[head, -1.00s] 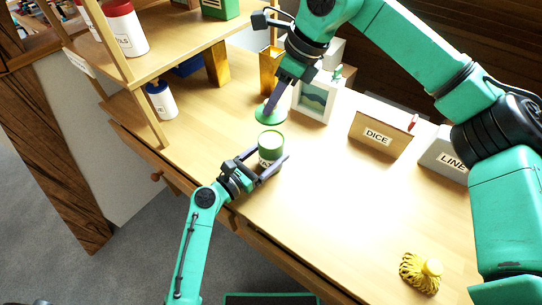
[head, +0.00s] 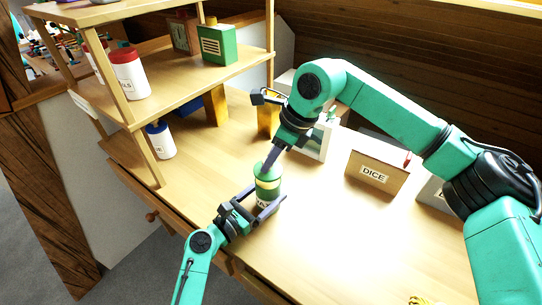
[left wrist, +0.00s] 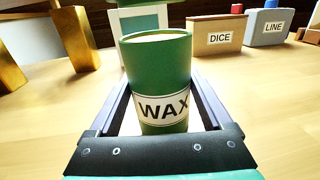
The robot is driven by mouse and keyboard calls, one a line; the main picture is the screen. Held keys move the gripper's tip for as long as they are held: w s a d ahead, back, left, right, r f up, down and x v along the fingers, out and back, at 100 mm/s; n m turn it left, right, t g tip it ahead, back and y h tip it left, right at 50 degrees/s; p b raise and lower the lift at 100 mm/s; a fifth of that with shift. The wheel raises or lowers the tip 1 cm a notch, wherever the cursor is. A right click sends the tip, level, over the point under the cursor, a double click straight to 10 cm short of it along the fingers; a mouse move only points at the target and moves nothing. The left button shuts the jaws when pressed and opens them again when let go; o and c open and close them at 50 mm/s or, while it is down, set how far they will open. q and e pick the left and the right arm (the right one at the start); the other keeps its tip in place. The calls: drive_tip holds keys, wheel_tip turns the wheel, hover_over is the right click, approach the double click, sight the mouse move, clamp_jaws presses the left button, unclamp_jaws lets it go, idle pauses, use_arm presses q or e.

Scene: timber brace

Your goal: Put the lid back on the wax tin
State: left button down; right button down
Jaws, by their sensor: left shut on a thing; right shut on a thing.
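The green wax tin (head: 268,192) stands upright on the bench. It also shows in the left wrist view (left wrist: 157,75), with its WAX label facing the camera and its pale top uncovered. My left gripper (head: 260,206) is shut around the tin's lower body, one finger on each side. My right gripper (head: 271,158) points down from above and is shut on the green lid (head: 264,171). The lid is over the tin in the head view, with pale top showing below it.
A shelf (head: 190,80) with containers rises at the left. A gold block (head: 267,117) stands behind.

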sight(271, 168)
drive_tip(key=shift+f, duration=0.1)
drive_tip(key=shift+f, duration=0.8)
drive_tip(key=shift+f, duration=0.65)
drive_tip(key=shift+c, duration=2.4)
unclamp_jaws()
use_arm(q)
unclamp_jaws()
use_arm(e)
drive_tip(key=v, duration=1.2)
